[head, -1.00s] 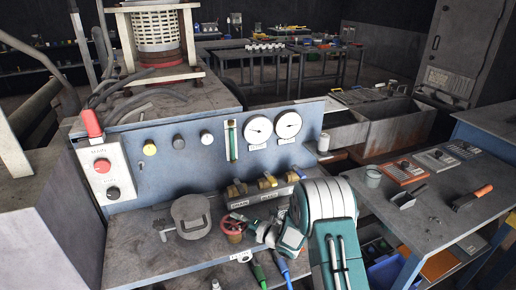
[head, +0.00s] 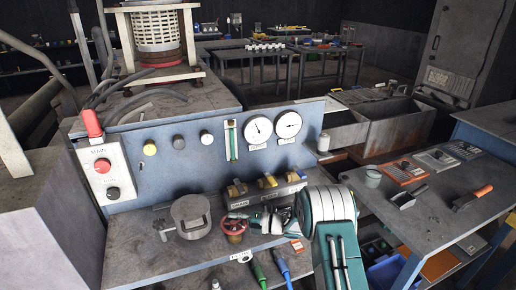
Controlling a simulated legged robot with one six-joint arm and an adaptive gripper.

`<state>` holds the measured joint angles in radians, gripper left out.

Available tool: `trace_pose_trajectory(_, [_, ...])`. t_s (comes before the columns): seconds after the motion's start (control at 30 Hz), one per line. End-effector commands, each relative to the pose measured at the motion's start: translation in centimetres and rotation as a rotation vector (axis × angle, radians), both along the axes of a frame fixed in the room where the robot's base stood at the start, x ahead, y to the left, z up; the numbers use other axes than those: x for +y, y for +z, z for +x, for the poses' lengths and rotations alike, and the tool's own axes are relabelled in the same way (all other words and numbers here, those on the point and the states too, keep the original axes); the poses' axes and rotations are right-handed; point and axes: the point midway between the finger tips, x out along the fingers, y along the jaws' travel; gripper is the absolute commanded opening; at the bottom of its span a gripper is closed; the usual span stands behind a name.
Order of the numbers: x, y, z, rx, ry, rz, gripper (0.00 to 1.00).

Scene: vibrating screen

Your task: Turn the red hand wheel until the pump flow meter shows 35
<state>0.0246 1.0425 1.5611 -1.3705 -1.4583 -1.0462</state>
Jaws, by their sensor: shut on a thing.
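Two round white dials, a left one (head: 259,130) and a right one (head: 289,125), and an upright green glass tube (head: 231,140) are on the panel. Their numbers are too small to read, and I cannot tell which is the pump flow meter.
Brass valves (head: 268,181) stand behind the wheel, and a grey round pot (head: 191,216) stands left of it. Green and blue handled tools (head: 281,264) lie in front. A side table (head: 440,215) with tools stands to the right.

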Motion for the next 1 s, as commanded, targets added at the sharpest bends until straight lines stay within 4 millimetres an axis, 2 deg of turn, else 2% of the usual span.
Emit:
trace_pose_trajectory(0.03, [-0.04,-0.53,-0.10,0.009,-0.003,-0.008,0.00])
trace_pose_trajectory(0.87, [-0.02,-0.59,-0.15,0.010,-0.002,-0.008,0.00])
trace_pose_trajectory(0.9, [-0.02,-0.58,-0.16,0.010,-0.002,-0.008,0.38])
trace_pose_trajectory(0.93, [-0.02,-0.56,-0.16,0.010,-0.002,-0.008,0.51])
trace_pose_trajectory(1.0, [-0.02,-0.47,-0.13,0.009,-0.002,-0.006,0.54])
